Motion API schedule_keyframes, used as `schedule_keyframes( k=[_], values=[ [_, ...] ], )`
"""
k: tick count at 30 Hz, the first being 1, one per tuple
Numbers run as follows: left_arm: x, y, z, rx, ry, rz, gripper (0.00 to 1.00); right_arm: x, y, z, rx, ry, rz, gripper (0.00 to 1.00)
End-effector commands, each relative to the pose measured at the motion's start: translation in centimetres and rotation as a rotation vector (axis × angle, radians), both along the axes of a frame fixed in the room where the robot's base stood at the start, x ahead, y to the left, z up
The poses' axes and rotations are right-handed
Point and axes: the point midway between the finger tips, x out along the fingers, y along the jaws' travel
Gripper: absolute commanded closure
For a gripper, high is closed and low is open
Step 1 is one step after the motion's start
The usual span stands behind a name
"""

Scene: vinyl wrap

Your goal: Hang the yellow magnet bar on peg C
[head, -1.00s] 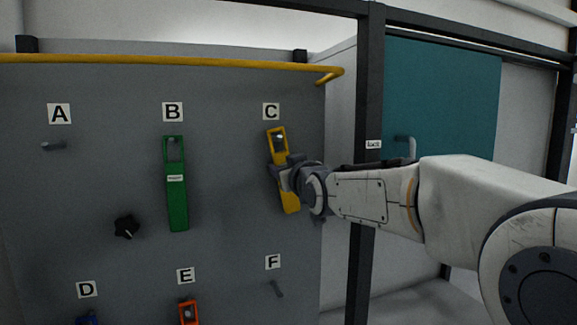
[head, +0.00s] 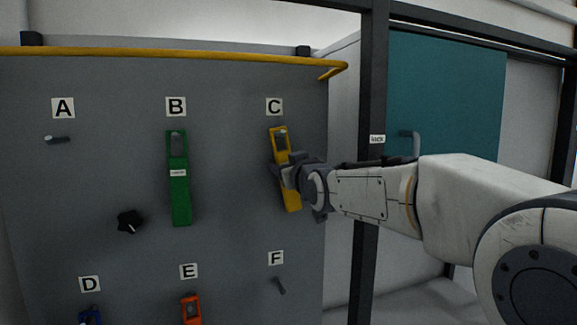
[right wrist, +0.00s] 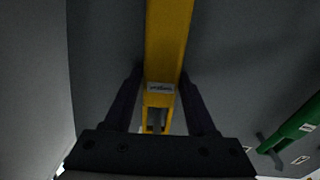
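The yellow magnet bar (head: 280,145) is upright with a slight tilt, just below the C label (head: 274,107) on the grey panel. A small light tip, seemingly peg C (head: 282,133), shows within the slot at the bar's top; I cannot tell how far the bar sits on it. My right gripper (head: 285,178) is shut on the bar's middle. In the right wrist view the yellow bar (right wrist: 168,40) runs between both fingers (right wrist: 161,85), with its slotted end toward the palm. My left gripper is not in view.
A green bar (head: 180,205) hangs under B, right of a black knob (head: 130,221). Peg A (head: 57,140) and peg F (head: 279,286) are bare. Orange (head: 191,309) and blue (head: 91,317) bars hang below. A yellow rail (head: 160,53) crosses the panel top; a dark post (head: 372,100) stands right.

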Motion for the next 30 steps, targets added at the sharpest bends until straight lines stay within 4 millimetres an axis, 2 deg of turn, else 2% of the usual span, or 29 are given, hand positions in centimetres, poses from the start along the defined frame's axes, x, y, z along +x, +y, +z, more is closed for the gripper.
schedule_keyframes(
  k=[1,2,11,15,20,24,28,30],
  values=[
    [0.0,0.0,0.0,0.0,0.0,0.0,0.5,0.0,0.0,0.1,0.0,-0.001,0.0,0.2],
    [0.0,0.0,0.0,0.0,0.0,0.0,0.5,0.0,0.0,0.1,0.0,-0.001,0.0,0.15],
    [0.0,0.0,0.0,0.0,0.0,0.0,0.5,0.0,0.0,-0.1,-0.001,0.003,-0.001,0.15],
    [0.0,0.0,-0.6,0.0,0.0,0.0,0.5,-0.5,-0.2,-0.3,0.0,0.001,0.0,0.15],
    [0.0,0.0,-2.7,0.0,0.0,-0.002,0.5,-2.7,-0.9,-0.6,0.001,-0.003,0.0,0.15],
    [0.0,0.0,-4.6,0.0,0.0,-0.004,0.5,-5.4,-1.8,-0.6,0.001,-0.004,-0.001,0.15],
    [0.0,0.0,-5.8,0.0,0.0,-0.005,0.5,-7.7,-2.6,-0.4,0.001,-0.003,-0.001,0.15],
    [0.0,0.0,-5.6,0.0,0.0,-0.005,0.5,-8.6,-2.8,-0.1,-0.001,-0.001,-0.001,0.15]
  ],
)
